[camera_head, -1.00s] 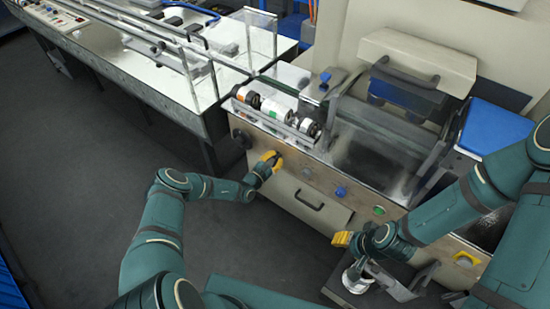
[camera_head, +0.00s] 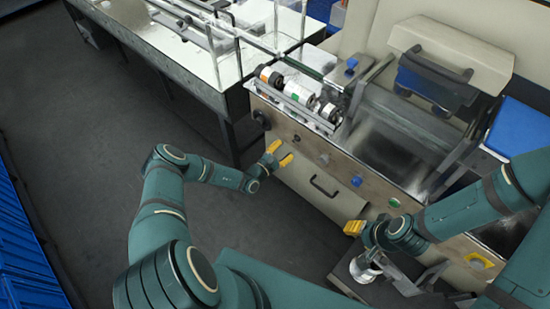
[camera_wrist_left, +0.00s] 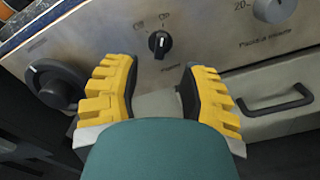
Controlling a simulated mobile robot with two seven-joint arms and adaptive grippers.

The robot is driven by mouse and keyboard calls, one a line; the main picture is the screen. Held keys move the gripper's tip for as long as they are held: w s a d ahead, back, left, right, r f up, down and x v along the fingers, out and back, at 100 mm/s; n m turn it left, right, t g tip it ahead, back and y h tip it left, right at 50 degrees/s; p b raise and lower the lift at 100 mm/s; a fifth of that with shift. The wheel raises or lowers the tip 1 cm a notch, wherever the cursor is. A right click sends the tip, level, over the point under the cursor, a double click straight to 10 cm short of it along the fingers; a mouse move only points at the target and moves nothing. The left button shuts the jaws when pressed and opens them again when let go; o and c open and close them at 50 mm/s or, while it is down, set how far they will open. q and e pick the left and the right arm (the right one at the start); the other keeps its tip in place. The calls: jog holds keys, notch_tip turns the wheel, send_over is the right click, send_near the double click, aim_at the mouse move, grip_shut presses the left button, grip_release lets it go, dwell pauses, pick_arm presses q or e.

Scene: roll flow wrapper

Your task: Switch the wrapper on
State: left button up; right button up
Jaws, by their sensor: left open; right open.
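The wrapper (camera_head: 380,115) stands right of centre in the head view, with a row of controls on its front panel. In the left wrist view a small black rotary switch (camera_wrist_left: 159,42), with a label that seems to read "Power", sits on the metal panel beyond my fingertips. My left gripper (camera_head: 278,153) is open and empty in front of the panel. In the left wrist view its yellow fingers (camera_wrist_left: 160,80) stand on either side below the switch, apart from it. My right gripper (camera_head: 355,228) shows yellow fingers near the lower panel; its finger gap is hard to see.
A larger black knob (camera_wrist_left: 55,85) is left of the switch, and a silver knob (camera_wrist_left: 273,10) is at upper right. A drawer handle (camera_head: 324,187) lies below the panel. A blue knob (camera_head: 357,181) and green button (camera_head: 394,203) are further right. Floor at left is clear.

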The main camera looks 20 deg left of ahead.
pick_arm(q)
jog(key=v, duration=0.5)
jog(key=shift+s+a, duration=0.1)
jog(key=shift+s, duration=0.3)
jog(key=s+d+r+m+g+h+b, duration=0.2)
jog(key=s+d+m+g+h, duration=0.4)
jog(key=s+d+m+g, duration=1)
jog(key=s+m+g+y, duration=0.3)
jog(key=s+y, duration=0.2)
jog(key=s, duration=0.1)
notch_tip(320, 180, up, 6)
jog(key=a+m+t+y+b, duration=0.1)
jog(key=a+m+t+y, duration=0.1)
jog(key=m+t+y, duration=0.1)
jog(key=shift+r+m+t+b, duration=0.25)
jog(key=shift+m+t, duration=0.25)
jog(key=shift+m, duration=0.5)
